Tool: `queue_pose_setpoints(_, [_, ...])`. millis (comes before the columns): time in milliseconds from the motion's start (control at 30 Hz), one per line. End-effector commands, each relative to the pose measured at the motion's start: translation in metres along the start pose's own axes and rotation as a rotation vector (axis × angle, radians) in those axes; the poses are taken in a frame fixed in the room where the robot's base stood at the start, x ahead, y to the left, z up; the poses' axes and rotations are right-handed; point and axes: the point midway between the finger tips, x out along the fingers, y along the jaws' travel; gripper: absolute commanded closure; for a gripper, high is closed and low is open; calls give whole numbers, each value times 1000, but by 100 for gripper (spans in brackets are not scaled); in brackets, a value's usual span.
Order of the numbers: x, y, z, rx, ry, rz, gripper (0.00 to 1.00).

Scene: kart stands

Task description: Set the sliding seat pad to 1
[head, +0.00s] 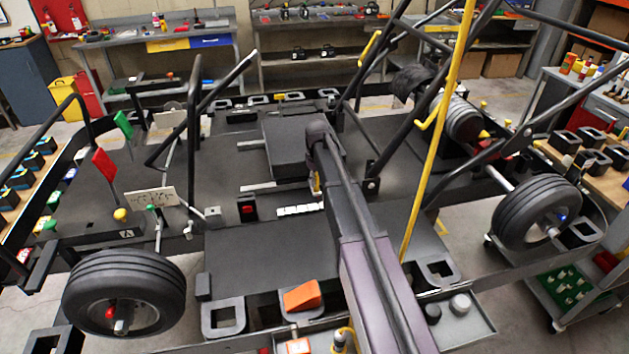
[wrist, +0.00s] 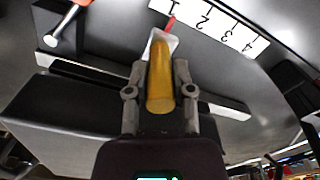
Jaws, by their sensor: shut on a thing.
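The sliding seat pad is a dark grey block (head: 285,145) on the kart floor. It also shows as a dark slab (wrist: 75,105) in the wrist view. My gripper (wrist: 160,95) is shut on its yellow handle (wrist: 160,75). A red pointer (wrist: 170,22) sticks out past the handle towards a white scale (wrist: 210,27) marked 1 to 4. The pointer tip lies near the 1 mark; exact alignment is hard to tell. In the head view the scale (head: 300,209) lies in front of the pad, and my arm hides most of the handle.
Pale rails (head: 262,186) run under the pad. A red switch (head: 247,208) stands left of the scale. Black frame tubes (head: 408,115) and a yellow hose (head: 440,120) rise to the right. An orange wedge (head: 302,296) lies near the front edge.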

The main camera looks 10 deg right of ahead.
Motion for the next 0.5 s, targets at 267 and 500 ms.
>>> queue_pose_setpoints(267, [0,0,0,-4,-4,10,100])
queue_pose_setpoints(500, [0,-5,-3,-11,-4,10,35])
